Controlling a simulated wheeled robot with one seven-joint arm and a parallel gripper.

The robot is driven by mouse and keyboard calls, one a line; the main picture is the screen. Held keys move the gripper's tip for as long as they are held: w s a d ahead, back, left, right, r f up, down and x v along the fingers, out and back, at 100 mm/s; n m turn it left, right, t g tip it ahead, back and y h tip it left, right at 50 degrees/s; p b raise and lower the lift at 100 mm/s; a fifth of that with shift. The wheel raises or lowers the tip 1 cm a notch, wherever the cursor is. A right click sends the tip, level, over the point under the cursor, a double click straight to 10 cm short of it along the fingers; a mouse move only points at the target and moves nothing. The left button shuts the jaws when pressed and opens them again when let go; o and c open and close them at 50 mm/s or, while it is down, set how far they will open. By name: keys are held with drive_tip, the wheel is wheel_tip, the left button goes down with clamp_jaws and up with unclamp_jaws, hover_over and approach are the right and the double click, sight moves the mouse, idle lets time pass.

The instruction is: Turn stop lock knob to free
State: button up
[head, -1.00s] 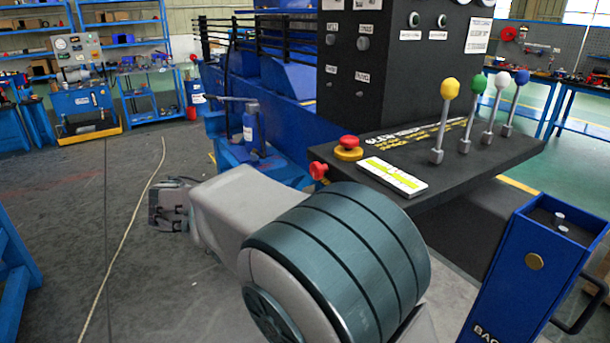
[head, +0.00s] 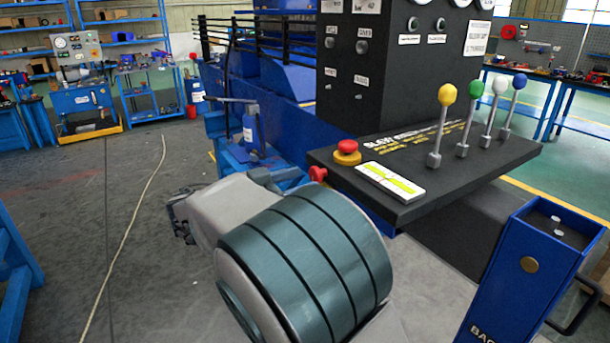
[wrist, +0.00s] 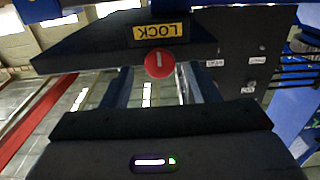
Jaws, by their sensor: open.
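The stop lock knob is round and red. In the head view the knob (head: 318,173) sticks out at the left front edge of the black console. In the wrist view the knob (wrist: 159,63) faces me, with a short white line upright on it. A yellow LOCK label (wrist: 161,32) reads upside down just above it. My gripper (wrist: 157,76) is open. Its two dark fingers reach toward the console on either side of the knob in the picture; I cannot tell whether they touch it. In the head view I cannot make out the fingers.
The black console (head: 405,212) carries a red mushroom button (head: 347,148), a white and yellow-green plate (head: 390,182) and several levers with coloured tops. A blue box (head: 520,270) stands at the lower right. The grey floor on the left is mostly clear, with a rope on it.

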drive_tip(key=shift+x, duration=1.1)
drive_tip(key=c, duration=1)
drive_tip(key=shift+o, duration=0.2)
